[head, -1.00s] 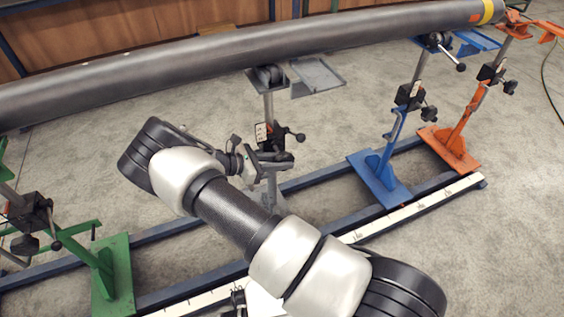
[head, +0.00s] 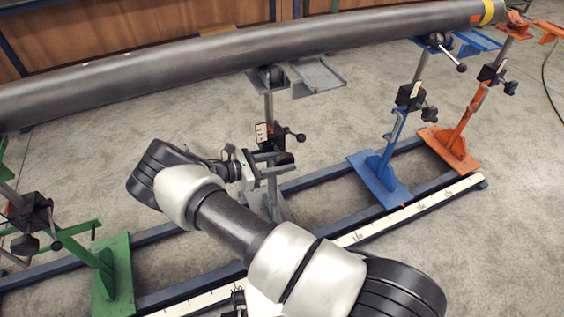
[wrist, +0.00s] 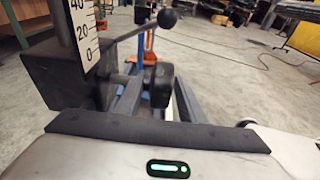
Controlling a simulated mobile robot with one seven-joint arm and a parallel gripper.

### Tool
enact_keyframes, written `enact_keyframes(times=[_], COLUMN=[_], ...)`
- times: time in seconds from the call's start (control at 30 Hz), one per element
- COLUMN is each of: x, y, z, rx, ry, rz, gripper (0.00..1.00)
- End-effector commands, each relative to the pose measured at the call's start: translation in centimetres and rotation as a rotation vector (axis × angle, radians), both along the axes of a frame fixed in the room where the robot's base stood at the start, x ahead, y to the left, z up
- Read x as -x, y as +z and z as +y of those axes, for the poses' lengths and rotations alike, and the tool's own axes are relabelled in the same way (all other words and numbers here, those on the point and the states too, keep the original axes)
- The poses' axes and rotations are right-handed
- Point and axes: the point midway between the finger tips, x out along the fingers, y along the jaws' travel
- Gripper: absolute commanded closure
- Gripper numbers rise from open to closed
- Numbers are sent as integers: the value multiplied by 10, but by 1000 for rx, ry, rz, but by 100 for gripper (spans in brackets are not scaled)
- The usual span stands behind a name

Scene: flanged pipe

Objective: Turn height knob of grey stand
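The grey stand has an upright post (head: 268,106) under the pipe. Its black clamp block (head: 264,136) carries a white scale and a ball-ended lever (head: 299,137). The black height knob (head: 285,158) is low on the right of the block; in the wrist view the knob (wrist: 158,84) is ahead, right of the block and below the lever's ball. My gripper (head: 284,164) is beside the knob, its two fingers apart in the head view. I cannot tell whether they touch the knob. My wrist hides part of the stand's lower left.
The long grey pipe (head: 200,66) runs above the stands. A green stand (head: 112,275) is at left, blue (head: 380,180) and orange (head: 450,150) stands at right. Blue floor rails (head: 320,178) and a white ruler strip (head: 410,210) lie below. Concrete floor is open at right.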

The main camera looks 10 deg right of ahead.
Motion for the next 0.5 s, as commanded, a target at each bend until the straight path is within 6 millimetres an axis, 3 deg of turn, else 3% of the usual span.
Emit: enact_keyframes(times=[0.33,0.5], x=[1,4], y=[0,5], z=[2,20], rx=[0,-1], ry=[-1,1], rz=[0,0], gripper=[59,59])
